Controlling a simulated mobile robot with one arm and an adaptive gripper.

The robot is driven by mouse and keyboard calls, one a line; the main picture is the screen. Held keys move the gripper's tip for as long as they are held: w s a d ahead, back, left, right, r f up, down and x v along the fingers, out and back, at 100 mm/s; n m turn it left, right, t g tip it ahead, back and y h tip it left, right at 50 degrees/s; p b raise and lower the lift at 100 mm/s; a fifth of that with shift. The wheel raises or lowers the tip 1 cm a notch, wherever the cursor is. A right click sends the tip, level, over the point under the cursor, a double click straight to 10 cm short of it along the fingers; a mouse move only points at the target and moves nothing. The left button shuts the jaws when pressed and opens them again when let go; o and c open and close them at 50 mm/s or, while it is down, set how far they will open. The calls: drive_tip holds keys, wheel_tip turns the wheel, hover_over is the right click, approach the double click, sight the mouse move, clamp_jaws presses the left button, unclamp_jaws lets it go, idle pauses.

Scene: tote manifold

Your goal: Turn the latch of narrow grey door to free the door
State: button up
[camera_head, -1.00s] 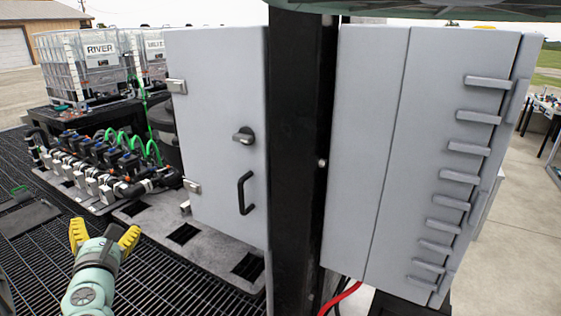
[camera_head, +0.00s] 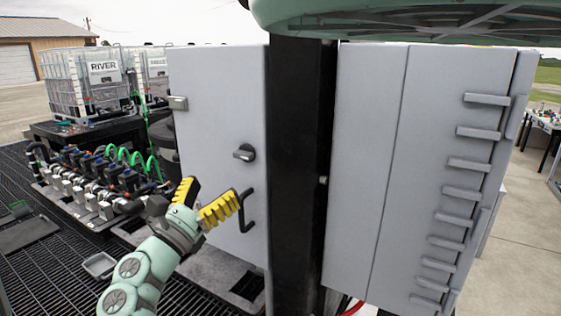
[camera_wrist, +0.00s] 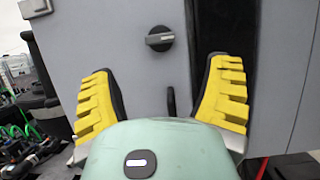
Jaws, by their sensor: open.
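The narrow grey door (camera_head: 215,120) is closed at the centre-left of the head view. Its latch is a dark round knob with a light grey bar (camera_head: 244,152), lying nearly level; the latch also shows in the wrist view (camera_wrist: 160,39). A black pull handle (camera_head: 247,212) sits below the latch. My gripper (camera_head: 207,194) is open and empty, with yellow ridged fingers in front of the lower door, below and left of the latch. In the wrist view the latch is beyond and between the two fingers (camera_wrist: 168,88), apart from them. The handle is partly hidden there.
A black post (camera_head: 297,180) stands right of the door. Beyond it is a wide grey cabinet (camera_head: 365,160) with several ledges. A manifold (camera_head: 95,175) with green hoses and white tanks (camera_head: 90,85) stand at left. Grating covers the floor.

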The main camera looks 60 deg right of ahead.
sight(240, 157)
drive_tip(key=p+x, duration=0.3)
drive_tip(key=x, duration=0.5)
drive_tip(key=shift+d+r+p, duration=0.1)
drive_tip(key=shift+d+p, duration=0.2)
drive_tip(key=shift+d, duration=0.05)
drive_tip(key=shift+d+r, duration=0.1)
drive_tip(key=shift+d, duration=0.35)
drive_tip(key=shift+o, duration=0.2)
drive_tip(key=shift+w, duration=0.1)
drive_tip(key=c, duration=1.2)
